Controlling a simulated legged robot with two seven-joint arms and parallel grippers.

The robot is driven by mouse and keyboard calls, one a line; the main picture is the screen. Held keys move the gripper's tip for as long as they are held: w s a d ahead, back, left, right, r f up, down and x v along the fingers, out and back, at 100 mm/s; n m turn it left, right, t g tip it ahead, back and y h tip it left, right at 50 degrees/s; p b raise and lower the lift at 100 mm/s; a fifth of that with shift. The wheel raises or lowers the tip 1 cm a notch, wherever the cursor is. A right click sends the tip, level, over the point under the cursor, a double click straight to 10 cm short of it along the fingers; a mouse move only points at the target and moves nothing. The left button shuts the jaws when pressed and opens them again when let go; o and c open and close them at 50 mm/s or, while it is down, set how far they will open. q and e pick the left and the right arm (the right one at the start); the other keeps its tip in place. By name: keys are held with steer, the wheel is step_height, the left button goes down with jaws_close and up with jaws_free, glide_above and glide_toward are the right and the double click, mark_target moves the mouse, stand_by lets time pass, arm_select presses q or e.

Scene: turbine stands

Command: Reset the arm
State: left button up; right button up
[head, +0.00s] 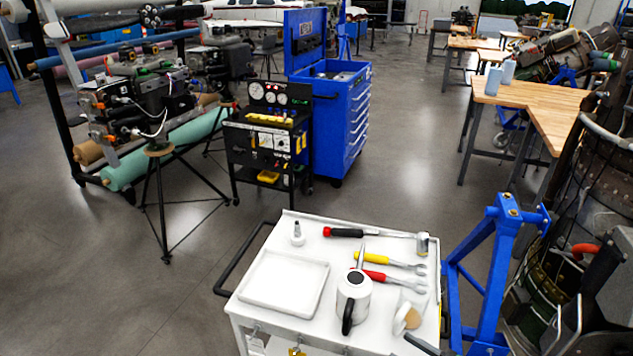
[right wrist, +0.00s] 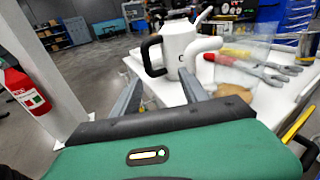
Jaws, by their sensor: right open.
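My right gripper (right wrist: 163,75) shows in the right wrist view with two grey fingers apart and nothing between them. A white can with a black handle and a spout (right wrist: 178,45) stands beyond the fingertips; the gap to it is hard to judge. In the head view the can (head: 353,292) stands upright on a white cart (head: 268,240). My left gripper is in neither view.
A blue stand (head: 490,255) is close on the right.

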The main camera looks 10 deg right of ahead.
steer(key=s+a+f+n+g+h, duration=0.2)
steer(key=s+a+f+n+g, duration=0.1)
steer(key=s+a+n+g, duration=0.95)
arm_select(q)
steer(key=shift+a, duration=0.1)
arm_select(e)
step_height(320, 180, up, 9)
steer(key=d+n+t+h, duration=0.1)
steer(key=d+n+h, duration=0.1)
steer(key=n+h, duration=0.6)
steer(key=n, duration=0.7)
steer(key=shift+w+r, duration=0.2)
steer(key=shift+w, duration=0.2)
